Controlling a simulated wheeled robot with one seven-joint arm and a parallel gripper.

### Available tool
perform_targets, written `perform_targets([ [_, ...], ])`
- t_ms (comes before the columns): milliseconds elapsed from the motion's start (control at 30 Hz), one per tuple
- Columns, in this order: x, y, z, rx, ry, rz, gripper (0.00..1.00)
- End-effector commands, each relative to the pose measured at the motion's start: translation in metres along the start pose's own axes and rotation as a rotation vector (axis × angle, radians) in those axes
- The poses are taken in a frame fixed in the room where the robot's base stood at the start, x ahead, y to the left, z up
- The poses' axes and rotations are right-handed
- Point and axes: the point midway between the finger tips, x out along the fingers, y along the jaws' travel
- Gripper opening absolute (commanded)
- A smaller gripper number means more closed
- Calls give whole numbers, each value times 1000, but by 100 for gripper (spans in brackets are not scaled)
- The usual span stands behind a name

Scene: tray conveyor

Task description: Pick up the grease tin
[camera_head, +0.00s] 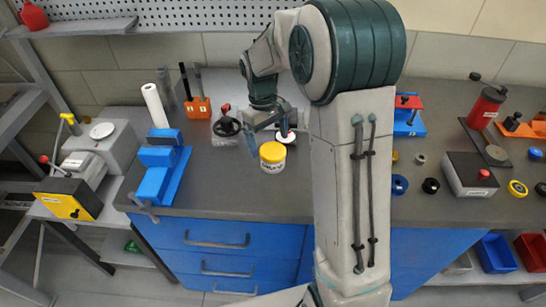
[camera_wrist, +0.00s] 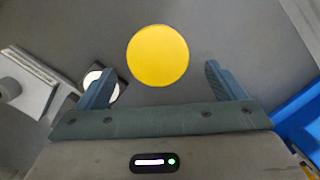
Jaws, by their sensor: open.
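The grease tin (camera_head: 272,158) is a small round tin with a yellow lid and a white labelled side. It stands upright on the grey bench top, near the blue drawers. In the wrist view its yellow lid (camera_wrist: 158,55) lies just beyond the fingertips, about midway between them. My gripper (camera_head: 267,124) is above and slightly behind the tin in the head view. In the wrist view my gripper (camera_wrist: 157,78) has its two fingers wide apart with nothing between them.
A blue vise (camera_head: 160,170) stands to the left. A black handwheel (camera_head: 227,126) is behind left of the tin. A white round piece with a dark upright handle (camera_head: 285,136) stands close behind it. The bench (camera_head: 240,195) in front of the tin is clear.

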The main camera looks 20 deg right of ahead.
Motion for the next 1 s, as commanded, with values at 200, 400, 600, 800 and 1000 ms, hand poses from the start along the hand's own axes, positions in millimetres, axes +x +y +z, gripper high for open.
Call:
perform_targets([
  [200, 16, 0, 1, 1, -1, 0, 90],
  [400, 44, 2, 6, 1, -3, -2, 90],
  [600, 63, 2, 5, 1, 0, 0, 90],
  [800, 63, 2, 4, 1, 2, 0, 90],
  [1000, 63, 2, 4, 1, 2, 0, 40],
])
